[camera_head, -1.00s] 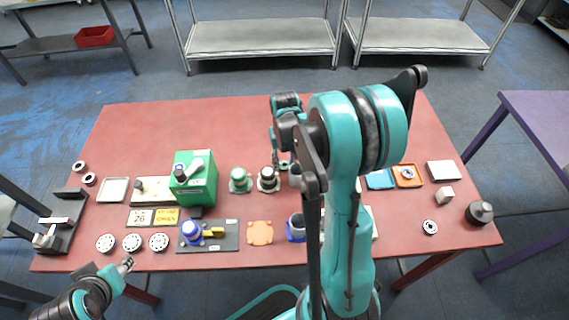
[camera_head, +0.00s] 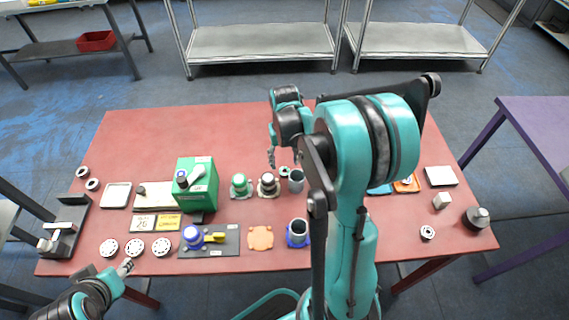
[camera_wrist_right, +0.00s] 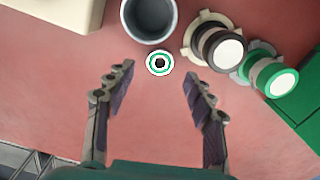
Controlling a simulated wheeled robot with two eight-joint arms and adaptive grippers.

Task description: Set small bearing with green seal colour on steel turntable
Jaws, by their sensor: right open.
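A small bearing with a green ring (camera_head: 285,171) lies flat on the red table, beside a grey cup (camera_head: 296,181). In the right wrist view the green-ringed bearing (camera_wrist_right: 160,62) lies ahead of the fingertips, midway between them in the picture and just below the cup (camera_wrist_right: 150,15). My right gripper (camera_head: 271,158) is open and empty; both spread fingers show in the right wrist view (camera_wrist_right: 158,73). My left gripper (camera_head: 126,267) is near the front left table edge; its jaw opening is unclear. I cannot tell which item is the steel turntable.
A dark capped piece (camera_head: 268,184) and a green capped piece (camera_head: 240,185) stand left of the cup. A green box (camera_head: 198,180) stands farther left. My right arm hides part of the table's right side. The back left is clear.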

